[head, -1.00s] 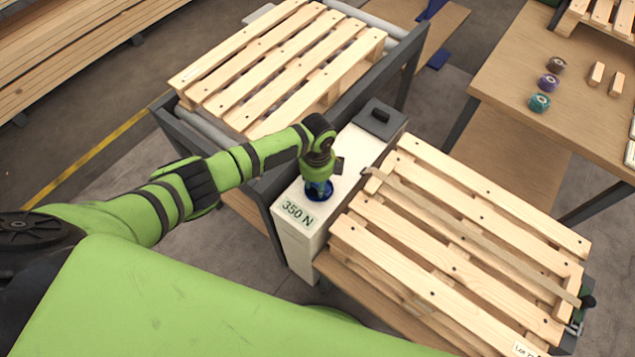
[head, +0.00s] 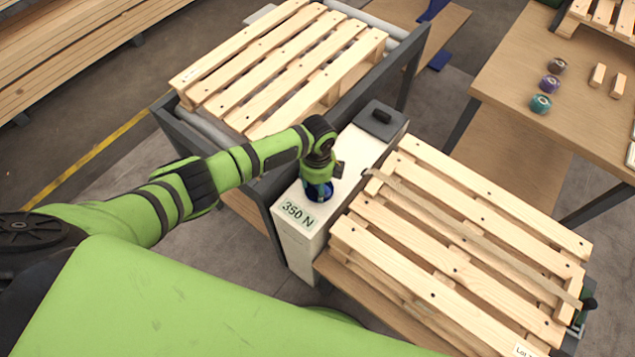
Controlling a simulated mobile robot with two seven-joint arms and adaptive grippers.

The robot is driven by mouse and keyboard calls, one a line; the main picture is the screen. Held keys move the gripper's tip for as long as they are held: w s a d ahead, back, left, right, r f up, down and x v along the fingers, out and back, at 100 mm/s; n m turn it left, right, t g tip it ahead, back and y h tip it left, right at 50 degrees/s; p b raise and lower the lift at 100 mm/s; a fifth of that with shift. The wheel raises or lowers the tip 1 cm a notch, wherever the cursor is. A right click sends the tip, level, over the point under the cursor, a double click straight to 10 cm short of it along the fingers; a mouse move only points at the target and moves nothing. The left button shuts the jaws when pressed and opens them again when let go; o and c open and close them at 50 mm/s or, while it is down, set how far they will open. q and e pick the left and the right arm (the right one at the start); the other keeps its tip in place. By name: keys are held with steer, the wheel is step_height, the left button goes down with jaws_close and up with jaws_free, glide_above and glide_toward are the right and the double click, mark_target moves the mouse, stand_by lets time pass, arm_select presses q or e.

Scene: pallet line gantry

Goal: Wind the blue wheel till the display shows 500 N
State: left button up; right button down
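The blue wheel (head: 325,195) lies on top of a white cabinet (head: 291,236) and is partly hidden under my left gripper (head: 319,186). The gripper points down onto the wheel from above. Its fingers are largely hidden, so I cannot tell whether they are shut on the wheel. The display (head: 298,214) on the cabinet top, just in front of the wheel, reads 350 N. My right gripper is not in view.
A dark block (head: 380,118) sits at the cabinet's far end. A wooden pallet (head: 460,240) with a strap across it lies to the right. Another pallet (head: 280,65) rests on a roller conveyor behind. A table (head: 515,75) at upper right holds several tape rolls and small wooden blocks.

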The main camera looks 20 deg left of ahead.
arm_select(q)
steer(key=shift+r, duration=0.15)
step_height(320, 180, up, 12)
stand_by(0.5)
stand_by(0.4)
